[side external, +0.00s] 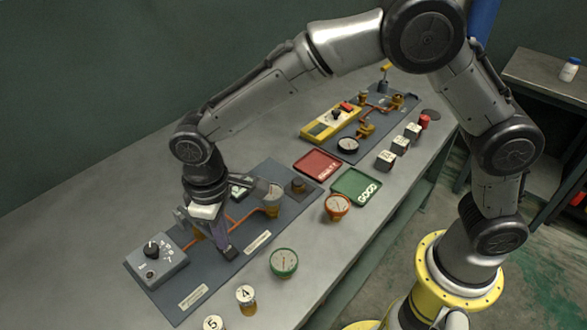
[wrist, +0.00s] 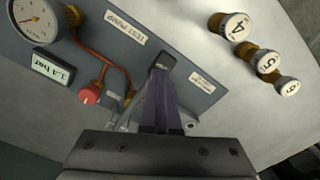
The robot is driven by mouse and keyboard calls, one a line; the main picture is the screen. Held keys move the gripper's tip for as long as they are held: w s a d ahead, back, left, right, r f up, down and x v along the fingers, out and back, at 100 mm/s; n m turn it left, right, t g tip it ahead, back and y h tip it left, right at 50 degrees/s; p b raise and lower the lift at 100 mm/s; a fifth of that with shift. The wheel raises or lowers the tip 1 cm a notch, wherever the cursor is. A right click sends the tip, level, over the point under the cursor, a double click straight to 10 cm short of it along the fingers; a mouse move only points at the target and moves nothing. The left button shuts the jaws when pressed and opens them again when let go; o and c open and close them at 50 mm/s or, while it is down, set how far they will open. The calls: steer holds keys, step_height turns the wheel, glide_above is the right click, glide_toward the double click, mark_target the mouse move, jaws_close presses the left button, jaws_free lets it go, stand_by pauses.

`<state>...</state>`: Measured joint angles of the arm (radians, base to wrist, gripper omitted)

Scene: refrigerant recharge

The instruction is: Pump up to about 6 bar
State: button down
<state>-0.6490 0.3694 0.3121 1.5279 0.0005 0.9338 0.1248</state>
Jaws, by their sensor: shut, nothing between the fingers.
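My gripper (side external: 228,252) is shut and empty, pointing down over the pump panel (side external: 178,305) in the side view. In the wrist view its fingertips (wrist: 164,64) are together near the pump panel's edge. A round dial gauge (wrist: 38,18) sits at the upper left there. Beside it a small digital display (wrist: 52,69) seems to read 1.4 bar. A red knob (wrist: 89,94) stands on the copper piping (wrist: 100,58). Grey metal parts (wrist: 122,113) beside my fingers are partly hidden, so I cannot tell whether they touch.
A grey box with a black dial (side external: 152,249) is at the panel's left end. Red (side external: 317,162) and green (side external: 345,193) trays and another panel (side external: 348,118) lie farther along.

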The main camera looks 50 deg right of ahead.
steer(key=shift+r, duration=2.6)
steer(key=shift+f, duration=0.1)
stand_by(1.4)
stand_by(0.7)
stand_by(2.0)
stand_by(0.8)
